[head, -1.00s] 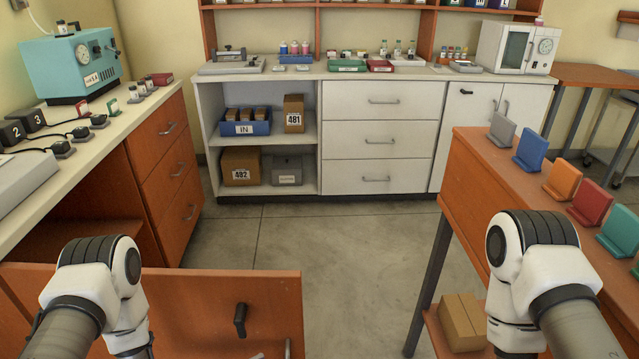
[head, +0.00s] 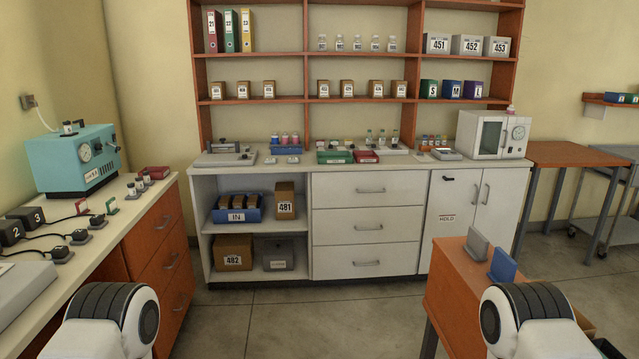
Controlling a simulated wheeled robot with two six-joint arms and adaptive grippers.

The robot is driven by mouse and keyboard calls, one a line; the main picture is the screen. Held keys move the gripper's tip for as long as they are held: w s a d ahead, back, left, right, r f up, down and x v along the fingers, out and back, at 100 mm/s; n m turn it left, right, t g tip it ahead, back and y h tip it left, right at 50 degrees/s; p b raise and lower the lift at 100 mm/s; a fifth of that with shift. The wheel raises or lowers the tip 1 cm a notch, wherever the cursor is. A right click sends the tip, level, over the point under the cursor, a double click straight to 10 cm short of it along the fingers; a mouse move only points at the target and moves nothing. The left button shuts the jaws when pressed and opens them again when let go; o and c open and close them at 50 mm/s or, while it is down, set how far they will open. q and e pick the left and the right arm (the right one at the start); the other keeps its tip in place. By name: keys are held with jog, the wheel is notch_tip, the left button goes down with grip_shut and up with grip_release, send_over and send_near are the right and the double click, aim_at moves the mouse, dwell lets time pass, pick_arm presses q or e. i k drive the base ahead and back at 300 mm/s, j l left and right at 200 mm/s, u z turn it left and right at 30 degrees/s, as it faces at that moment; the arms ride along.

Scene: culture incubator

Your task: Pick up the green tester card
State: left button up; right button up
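A small green card (head: 111,205) stands upright on the left counter (head: 95,238), near its right edge. It looks like the green tester card, but any print on it is too small to read. A similar red card (head: 82,206) stands just left of it. Neither card is touched by anything of mine. Only the upper links of my two arms show, at the bottom left and bottom right. Both of my grippers are below the picture and hidden.
A teal machine (head: 73,159) stands at the back of the left counter. Small dark blocks with cables (head: 62,253) lie nearer. An orange bench (head: 452,290) with a grey holder (head: 478,243) and blue holder (head: 502,264) is at right. Open floor (head: 300,325) lies between.

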aim_at(112, 206)
jog(key=u, duration=1.25)
